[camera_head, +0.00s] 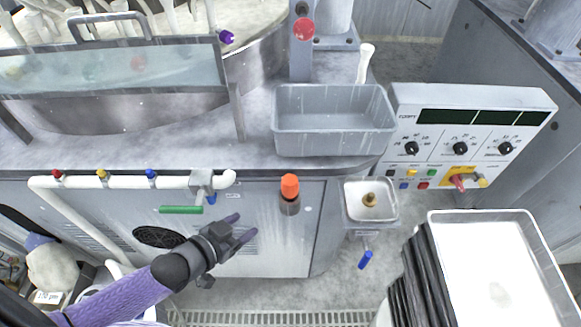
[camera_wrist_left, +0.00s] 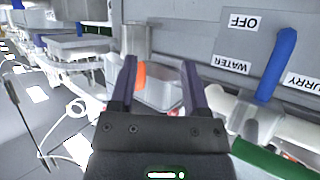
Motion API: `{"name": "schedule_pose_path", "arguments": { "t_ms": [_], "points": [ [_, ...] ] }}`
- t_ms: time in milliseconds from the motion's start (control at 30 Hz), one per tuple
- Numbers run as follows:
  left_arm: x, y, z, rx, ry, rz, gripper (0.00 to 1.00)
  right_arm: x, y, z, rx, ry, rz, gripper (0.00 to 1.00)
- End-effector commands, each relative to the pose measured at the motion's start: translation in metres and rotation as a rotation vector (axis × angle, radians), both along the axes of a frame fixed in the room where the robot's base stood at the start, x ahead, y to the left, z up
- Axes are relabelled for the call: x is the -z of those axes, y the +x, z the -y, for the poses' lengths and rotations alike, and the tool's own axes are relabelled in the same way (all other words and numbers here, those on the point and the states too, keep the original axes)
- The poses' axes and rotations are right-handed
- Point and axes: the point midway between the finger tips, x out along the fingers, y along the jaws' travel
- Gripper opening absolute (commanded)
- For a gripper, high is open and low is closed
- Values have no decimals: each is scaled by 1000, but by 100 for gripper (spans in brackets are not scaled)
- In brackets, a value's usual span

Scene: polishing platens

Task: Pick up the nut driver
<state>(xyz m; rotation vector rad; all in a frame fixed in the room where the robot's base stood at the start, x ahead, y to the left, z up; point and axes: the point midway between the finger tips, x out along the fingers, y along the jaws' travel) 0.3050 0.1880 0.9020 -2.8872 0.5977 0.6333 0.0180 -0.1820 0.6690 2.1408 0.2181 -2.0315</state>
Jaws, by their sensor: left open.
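An upright orange-topped object with a darker lower part (camera_head: 289,188) shows against the front of the grey cabinet; it may be the nut driver, but I cannot tell for certain. In the left wrist view an orange piece (camera_wrist_left: 141,76) shows beyond the fingers, nearer the left finger and partly hidden by it. My left gripper (camera_head: 241,227) is open and empty, to the left of and below the orange-topped object in the head view, apart from it. Its two purple fingers (camera_wrist_left: 160,68) are spread in the wrist view. My right gripper is not in view.
A grey bin (camera_head: 334,145) stands on the bench edge. A small basin (camera_head: 371,213) with a brass fitting is right of the orange-topped object. White piping (camera_head: 120,184) with colored valve handles runs along the cabinet. A control panel (camera_head: 470,122) and white-topped stack (camera_head: 490,265) are at right.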

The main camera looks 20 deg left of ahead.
Motion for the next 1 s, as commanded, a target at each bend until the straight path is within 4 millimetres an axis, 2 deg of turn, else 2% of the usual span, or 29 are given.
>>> {"name": "schedule_pose_path", "arguments": {
  "t_ms": [33,100,167,300,700,933,967,1000],
  "points": [
    [-38,5,10,38,-34,48,60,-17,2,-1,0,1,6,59],
    [-62,7,21,73,-73,87,60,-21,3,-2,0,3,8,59],
    [-70,9,26,88,-92,105,60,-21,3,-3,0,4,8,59],
    [-62,32,40,92,-100,113,60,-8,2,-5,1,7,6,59],
    [-46,89,74,92,-97,110,60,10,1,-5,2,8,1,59],
    [-47,91,75,92,-96,107,60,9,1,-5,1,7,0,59],
    [-47,91,75,92,-96,107,56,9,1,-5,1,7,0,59],
    [-47,91,75,92,-96,107,47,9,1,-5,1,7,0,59]
  ]
}}
